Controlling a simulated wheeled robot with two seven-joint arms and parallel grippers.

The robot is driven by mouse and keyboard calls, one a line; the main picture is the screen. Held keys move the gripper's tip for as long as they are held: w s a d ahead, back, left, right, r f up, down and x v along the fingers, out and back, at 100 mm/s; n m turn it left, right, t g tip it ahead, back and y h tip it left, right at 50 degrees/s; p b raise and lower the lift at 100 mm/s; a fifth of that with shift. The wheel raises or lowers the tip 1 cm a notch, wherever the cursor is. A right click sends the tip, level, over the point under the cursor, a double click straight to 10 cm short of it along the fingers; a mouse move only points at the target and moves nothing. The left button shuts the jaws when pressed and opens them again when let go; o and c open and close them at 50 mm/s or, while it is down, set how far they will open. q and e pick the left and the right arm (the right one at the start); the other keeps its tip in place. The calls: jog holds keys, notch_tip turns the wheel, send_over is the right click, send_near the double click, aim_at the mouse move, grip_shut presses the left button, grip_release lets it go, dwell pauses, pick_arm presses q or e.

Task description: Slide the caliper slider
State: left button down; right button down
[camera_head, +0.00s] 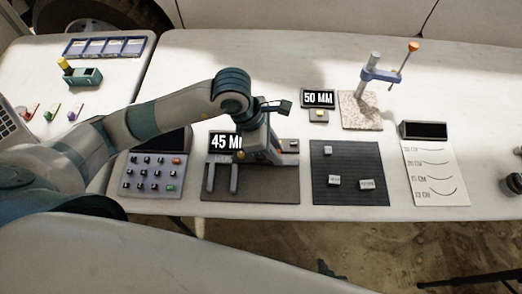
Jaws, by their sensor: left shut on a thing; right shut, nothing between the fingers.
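The caliper lies on a dark grey mat (285,190) in the middle of the table. Its two upright grey jaws (222,178) stand apart at the front left. Behind them its display (220,141) reads "45 M", with the right end covered by my gripper. My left gripper (272,160) reaches down over the right part of the caliper and is shut on the slider, which is mostly hidden behind the fingers. Another display (318,98) farther back reads "50 MM". My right gripper is not in view.
A keypad (152,175) stands left of the caliper. To the right are a black mat (350,188) with small blocks, a blue clamp stand (378,75) on a stone base, and a white chart (436,178). A side table holds a blue tray (108,47).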

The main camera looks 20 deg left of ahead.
pick_arm(q)
jog(key=d, duration=0.2)
jog(key=shift+w+d, duration=0.3)
jog(key=shift+w, duration=0.1)
jog(key=shift+a, duration=0.15)
pick_arm(e)
jog(key=shift+w+r, duration=0.15)
jog(key=shift+w, duration=0.45)
pick_arm(q)
jog(key=c, duration=1.5)
grip_release()
pick_arm(e)
jog(key=shift+d, duration=0.1)
pick_arm(q)
jog(key=shift+r, duration=0.15)
jog(key=shift+s+a+r+b, duration=0.1)
jog(key=shift+a+r+b, duration=0.2)
jog(key=shift+r, duration=0.25)
jog(key=b+v, duration=0.1)
jog(key=v, duration=1.5)
jog(key=shift+s+d+b, duration=0.1)
jog(key=shift+d+b, duration=0.05)
jog(key=shift+b, duration=0.2)
pick_arm(e)
jog(key=shift+s+d+f+g+h, duration=0.15)
jog(key=shift+s+d+f+g, duration=0.15)
jog(key=shift+d+f, duration=0.15)
jog(key=shift+s+d+f+g+h, duration=0.2)
jog(key=shift+d+f+g, duration=0.1)
jog(key=shift+d+f, duration=0.15)
